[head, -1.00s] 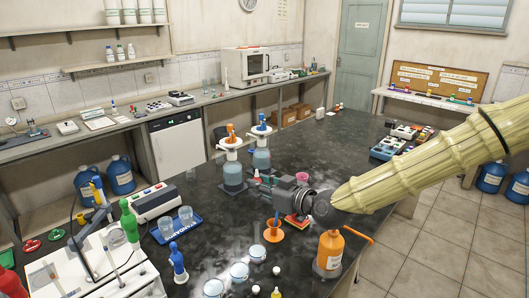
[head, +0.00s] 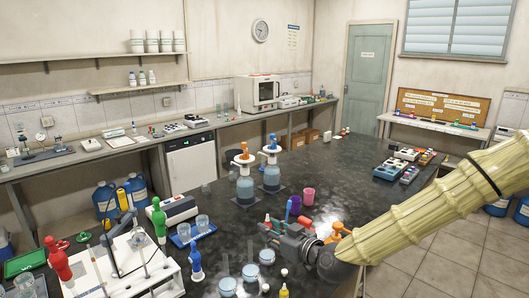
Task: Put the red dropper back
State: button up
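My gripper (head: 268,228) is low over the front middle of the dark bench, reaching in from the right. A green dropper-shaped bottle (head: 158,218), a blue one (head: 195,260) and a red one (head: 57,259) stand at the left front. I cannot make out the dropper's own holder.
Two blue-liquid bottles (head: 244,188) stand farther back.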

jog(key=s+d+f+m+t+h, duration=0.1)
jog(key=s+d+f+m+h, duration=0.1)
jog(key=s+d+f, duration=0.3)
jog(key=s+d+f+m+t+h+b, duration=0.1)
jog(key=s+d+f+m+h, duration=0.2)
jog(key=f, duration=1.1)
jog(key=s+d+f+m+t+h+b, duration=0.1)
jog(key=s+d+f+m+h, duration=0.1)
jog(key=s+d+f+h, duration=0.2)
jog(key=shift+s+d+f+m+t+h, duration=0.35)
jog(key=shift+s+d+f, duration=1.15)
jog(key=shift+d+f, duration=1.05)
jog(key=shift+a+f, duration=0.3)
